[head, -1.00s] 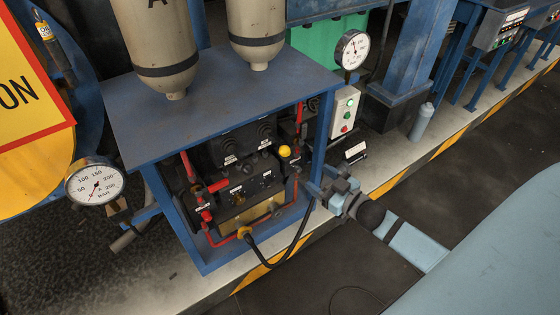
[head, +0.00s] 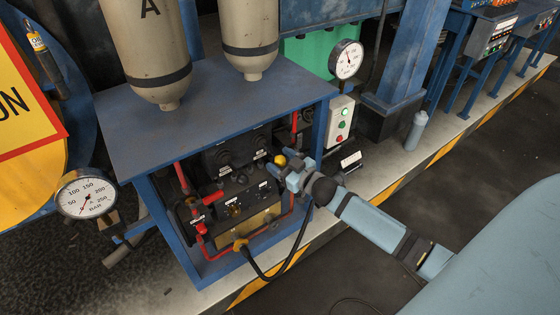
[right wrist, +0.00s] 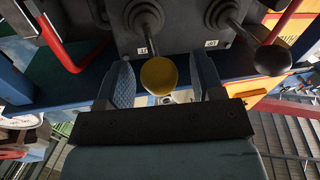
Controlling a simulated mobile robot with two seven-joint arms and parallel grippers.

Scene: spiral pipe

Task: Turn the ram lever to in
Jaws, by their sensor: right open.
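A lever with a yellow ball knob (head: 280,159) stands on the black valve panel inside the blue frame. It also shows in the right wrist view (right wrist: 158,75). The labels are too small to read, so I cannot tell from them which lever is the ram lever. My right gripper (head: 290,170) is at the yellow knob, and its fingers (right wrist: 162,68) stand open on either side of it. I cannot tell whether they touch the knob. A second lever with a black knob (right wrist: 271,60) is right of the fingers in the wrist view. My left gripper is not in view.
The blue frame (head: 200,122) has a top plate above the panel and a post beside my right gripper. Red pipes (head: 290,205) and a black hose (head: 290,255) run close by. A green-and-red button box (head: 340,120) stands to the right. The dark floor at right is open.

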